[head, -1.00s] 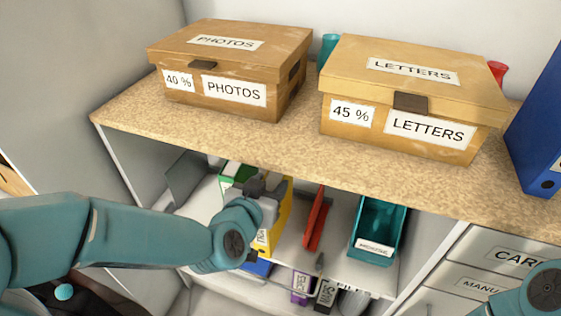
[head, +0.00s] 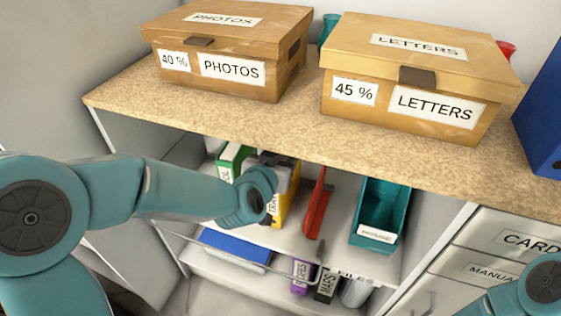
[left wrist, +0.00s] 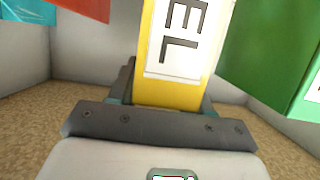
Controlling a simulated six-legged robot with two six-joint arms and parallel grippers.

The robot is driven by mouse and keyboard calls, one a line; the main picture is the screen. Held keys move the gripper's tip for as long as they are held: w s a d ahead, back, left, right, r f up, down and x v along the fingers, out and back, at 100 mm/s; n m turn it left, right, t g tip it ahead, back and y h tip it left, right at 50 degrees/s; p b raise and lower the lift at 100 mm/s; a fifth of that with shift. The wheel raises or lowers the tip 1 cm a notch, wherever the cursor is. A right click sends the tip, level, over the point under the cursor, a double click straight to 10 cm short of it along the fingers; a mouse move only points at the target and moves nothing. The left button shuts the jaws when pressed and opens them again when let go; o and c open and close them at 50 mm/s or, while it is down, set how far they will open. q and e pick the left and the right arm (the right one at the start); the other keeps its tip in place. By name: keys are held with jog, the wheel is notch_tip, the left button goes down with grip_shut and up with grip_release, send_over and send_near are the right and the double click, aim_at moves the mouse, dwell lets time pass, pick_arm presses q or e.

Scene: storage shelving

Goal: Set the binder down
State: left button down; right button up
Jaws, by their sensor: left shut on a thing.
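The yellow binder (head: 284,207) is upright in the open compartment under the worktop, with part of a white spine label showing. My left gripper (head: 279,170) is shut on it; the worktop edge is close above. In the left wrist view the yellow binder (left wrist: 172,92) rises between the grey jaws, its label ending in "EL". I cannot tell whether its bottom touches the shelf board (head: 337,240). A green binder (head: 231,160) stands just to its left. My right gripper is out of view; only part of that arm shows at the lower right.
A red item (head: 315,208) and a teal bin (head: 380,212) stand to the right in the same compartment. A blue item (head: 234,246) and purple (head: 301,276) and black binders (head: 326,284) are lower down. Photos (head: 235,66) and Letters boxes (head: 415,85) stand on the worktop.

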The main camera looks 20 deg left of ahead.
pick_arm(q)
jog(key=shift+r, duration=0.15)
jog(key=shift+f, duration=0.25)
jog(key=shift+c, duration=2.4)
grip_release()
